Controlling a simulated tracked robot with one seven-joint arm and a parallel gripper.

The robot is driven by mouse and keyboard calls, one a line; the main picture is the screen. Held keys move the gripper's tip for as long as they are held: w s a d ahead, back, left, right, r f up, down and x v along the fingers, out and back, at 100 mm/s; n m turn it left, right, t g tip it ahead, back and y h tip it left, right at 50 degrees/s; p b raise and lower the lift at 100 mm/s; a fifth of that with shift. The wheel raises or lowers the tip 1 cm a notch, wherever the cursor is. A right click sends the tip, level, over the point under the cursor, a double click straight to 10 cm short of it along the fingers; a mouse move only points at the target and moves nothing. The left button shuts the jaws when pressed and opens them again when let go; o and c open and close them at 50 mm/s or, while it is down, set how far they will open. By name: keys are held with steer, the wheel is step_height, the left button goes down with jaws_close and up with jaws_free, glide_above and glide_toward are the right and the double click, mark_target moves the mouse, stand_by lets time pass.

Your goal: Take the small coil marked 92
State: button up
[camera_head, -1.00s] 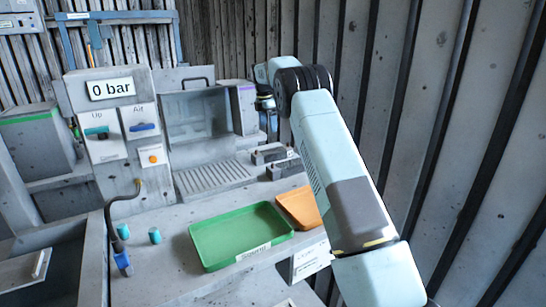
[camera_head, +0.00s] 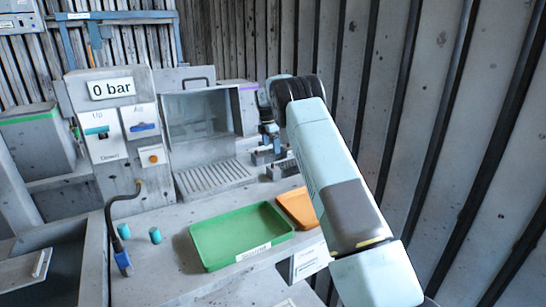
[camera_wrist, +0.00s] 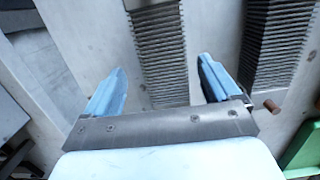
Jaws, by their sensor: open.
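Two dark grey ribbed blocks, perhaps coils, lie side by side at the back of the bench: a nearer one (camera_head: 284,168) and a farther one (camera_head: 262,155), partly hidden by my gripper. In the wrist view a left ribbed block (camera_wrist: 160,65) and a right one (camera_wrist: 275,45) show. I can read no number 92 on either. My gripper (camera_wrist: 160,64) is open, with blue fingers on either side of the left ribbed block. I cannot tell its height above it. In the head view my gripper (camera_head: 269,135) hangs over the blocks.
A green tray (camera_head: 240,262) and an orange tray (camera_head: 297,208) stand on the bench in front of the blocks. A grey cabinet with a window (camera_head: 200,117) and a slotted grate (camera_head: 213,178) stand to the left.

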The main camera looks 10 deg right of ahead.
mark_target(272, 150)
steer(key=f, duration=0.4)
steer(key=shift+d, duration=0.4)
steer(key=shift+r, duration=0.1)
steer(key=c, duration=1.4)
steer(key=shift+r, duration=0.1)
steer(key=shift+r, duration=0.25)
steer(key=r, duration=0.3)
steer(key=shift+s, duration=0.25)
steer(key=shift+s+a+r, duration=0.4)
steer(key=shift+s+r, duration=1.15)
steer(key=shift+s, duration=0.7)
steer(key=shift+s+a+r, duration=0.45)
steer(key=shift+s+r, duration=1.05)
steer(key=shift+s, duration=0.7)
steer(key=shift+s+a+r, duration=0.4)
steer(key=shift+s+r, duration=1.15)
steer(key=shift+s, duration=0.7)
steer(key=shift+s, duration=0.15)
